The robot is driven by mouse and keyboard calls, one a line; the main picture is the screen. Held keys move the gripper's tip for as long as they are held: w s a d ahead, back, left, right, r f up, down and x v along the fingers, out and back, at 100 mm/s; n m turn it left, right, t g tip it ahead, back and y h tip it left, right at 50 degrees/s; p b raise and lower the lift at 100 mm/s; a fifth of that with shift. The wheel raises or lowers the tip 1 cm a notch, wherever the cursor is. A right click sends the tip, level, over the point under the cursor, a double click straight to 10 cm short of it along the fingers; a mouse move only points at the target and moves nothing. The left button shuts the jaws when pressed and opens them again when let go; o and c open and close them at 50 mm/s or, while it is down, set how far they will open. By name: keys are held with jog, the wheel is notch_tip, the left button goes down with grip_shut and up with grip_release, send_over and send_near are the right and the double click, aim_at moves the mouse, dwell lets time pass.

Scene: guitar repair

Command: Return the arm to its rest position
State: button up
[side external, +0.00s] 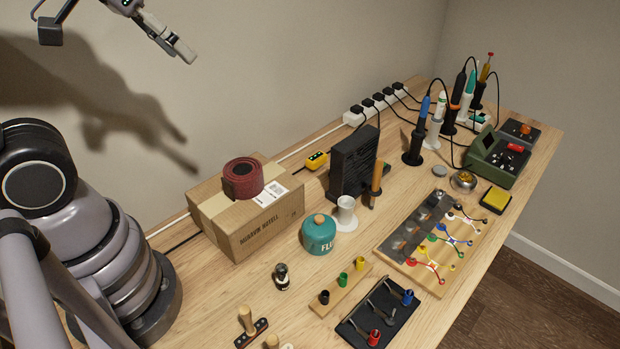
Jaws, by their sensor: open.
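My gripper (118,30) is in the air at the top left of the side external view, high above the bench and partly cut off by the top edge. Its fingers are spread apart with nothing between them. My arm's base and lower links fill the left side. The links that join them to the gripper are out of the picture. The gripper touches nothing, and a large shadow of the arm falls on the wall behind.
On the wooden bench (205,320) stand a cardboard box (262,222) with a red roll (242,179) on it, a teal flux pot (319,235), a black unit (352,165), soldering irons in stands (415,145), a green station (497,157) and a wiring board (432,245). Air around the gripper is clear.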

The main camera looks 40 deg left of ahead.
jog(key=s+a+g+y, duration=0.1)
jog(key=s+a, duration=0.1)
jog(key=s, duration=0.4)
jog(key=shift+r, duration=0.2)
jog(key=shift+a, duration=0.1)
dwell(0.8)
